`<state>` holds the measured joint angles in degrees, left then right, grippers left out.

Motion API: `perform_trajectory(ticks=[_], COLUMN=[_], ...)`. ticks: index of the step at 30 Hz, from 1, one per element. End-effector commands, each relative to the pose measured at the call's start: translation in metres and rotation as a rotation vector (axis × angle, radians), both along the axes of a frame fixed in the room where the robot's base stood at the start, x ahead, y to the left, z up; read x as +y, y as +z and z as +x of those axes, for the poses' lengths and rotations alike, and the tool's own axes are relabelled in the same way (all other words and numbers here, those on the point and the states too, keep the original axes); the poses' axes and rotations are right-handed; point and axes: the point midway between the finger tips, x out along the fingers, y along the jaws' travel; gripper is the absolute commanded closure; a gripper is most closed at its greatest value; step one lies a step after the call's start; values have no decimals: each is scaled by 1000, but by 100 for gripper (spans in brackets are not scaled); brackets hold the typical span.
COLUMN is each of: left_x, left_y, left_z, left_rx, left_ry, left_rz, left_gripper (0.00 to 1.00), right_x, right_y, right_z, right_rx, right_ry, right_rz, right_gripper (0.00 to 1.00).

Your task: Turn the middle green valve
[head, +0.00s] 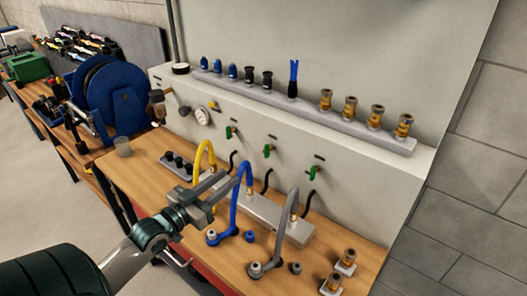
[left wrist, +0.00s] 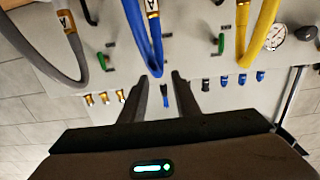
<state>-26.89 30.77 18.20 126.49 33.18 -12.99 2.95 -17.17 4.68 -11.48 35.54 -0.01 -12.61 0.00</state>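Three green valves sit in a row on the pale wall panel in the head view: the left one (head: 229,132), the middle one (head: 267,150) and the right one (head: 312,172). My left gripper (head: 224,184) is in front of the panel, lower than the middle valve and to its left, apart from it. In the left wrist view, which is upside down, its two fingers (left wrist: 160,82) are spread with nothing between them. Two green valves show there (left wrist: 222,43) (left wrist: 104,60). I cannot make out the middle one, perhaps behind the blue hose. My right gripper is not in view.
A yellow hose (head: 199,157), a blue hose (head: 235,208) and a grey hose (head: 283,231) rise from the bench close to my left gripper. A blue reel (head: 118,95) is at left.

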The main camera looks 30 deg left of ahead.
Motion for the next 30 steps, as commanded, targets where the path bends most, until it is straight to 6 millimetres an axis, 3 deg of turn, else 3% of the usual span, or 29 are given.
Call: perform_trajectory(ticks=[8,13,30], left_x=[0,-1,-8], left_y=[1,2,3], left_z=[8,23,108], left_rx=[-1,-2,-1], left_ry=[1,2,2], left_rz=[0,0,0], left_gripper=[71,71,71], right_x=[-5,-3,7], right_y=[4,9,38], right_z=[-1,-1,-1], right_rx=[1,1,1], right_ry=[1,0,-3], right_rz=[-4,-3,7], right_gripper=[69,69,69])
